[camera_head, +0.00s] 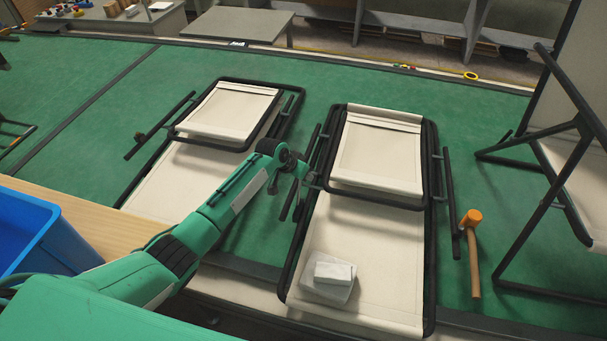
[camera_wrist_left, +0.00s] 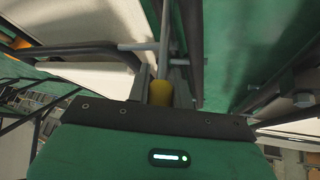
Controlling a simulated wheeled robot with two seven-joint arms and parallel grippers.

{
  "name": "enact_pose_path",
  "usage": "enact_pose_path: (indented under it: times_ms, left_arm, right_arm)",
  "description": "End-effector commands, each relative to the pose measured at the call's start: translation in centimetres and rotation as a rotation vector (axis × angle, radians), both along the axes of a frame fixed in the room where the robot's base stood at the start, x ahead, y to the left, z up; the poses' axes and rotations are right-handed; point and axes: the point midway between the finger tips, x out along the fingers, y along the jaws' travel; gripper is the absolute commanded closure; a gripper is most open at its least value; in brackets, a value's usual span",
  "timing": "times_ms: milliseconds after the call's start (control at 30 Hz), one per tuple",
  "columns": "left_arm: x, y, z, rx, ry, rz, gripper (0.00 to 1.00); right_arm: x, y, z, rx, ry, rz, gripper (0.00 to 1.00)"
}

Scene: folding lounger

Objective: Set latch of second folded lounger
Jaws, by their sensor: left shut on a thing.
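My left gripper (camera_head: 308,178) is at the left side rail of the right lounger, in the gap between the two. In the left wrist view a yellow piece (camera_wrist_left: 161,93) on a grey rod (camera_wrist_left: 165,40) sits between the jaws, which are shut on it. It looks like the latch, but the head view does not show it clearly. My right gripper is not in view.
A raised lounger frame (camera_head: 560,150) stands at the right. A blue bin (camera_head: 75,240) is at the left on a wooden surface (camera_head: 110,222).

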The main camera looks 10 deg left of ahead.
Motion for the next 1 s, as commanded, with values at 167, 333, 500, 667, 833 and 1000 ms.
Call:
enact_pose_path:
  times_ms: [167, 333, 500, 667, 833, 1000]
  left_arm:
    - [-0.2, 0.0, -0.3, 0.002, 0.003, -0.001, 0.59]
    - [-0.1, 0.0, -0.2, 0.001, 0.003, 0.0, 0.57]
    - [-0.1, 0.1, -0.1, 0.001, 0.002, 0.0, 0.57]
    - [-0.5, 0.5, 0.8, 0.0, 0.0, -0.001, 0.57]
    - [-1.6, 1.4, 2.8, 0.002, -0.001, -0.001, 0.57]
    - [-2.9, 2.5, 5.4, 0.002, -0.001, -0.002, 0.57]
  right_arm:
    - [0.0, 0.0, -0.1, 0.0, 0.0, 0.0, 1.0]
    - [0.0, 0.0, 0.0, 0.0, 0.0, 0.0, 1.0]
    - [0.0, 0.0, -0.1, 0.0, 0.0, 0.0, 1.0]
    - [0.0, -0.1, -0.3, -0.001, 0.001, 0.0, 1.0]
    - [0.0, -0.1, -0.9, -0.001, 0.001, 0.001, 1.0]
    - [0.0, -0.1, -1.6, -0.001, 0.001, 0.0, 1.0]
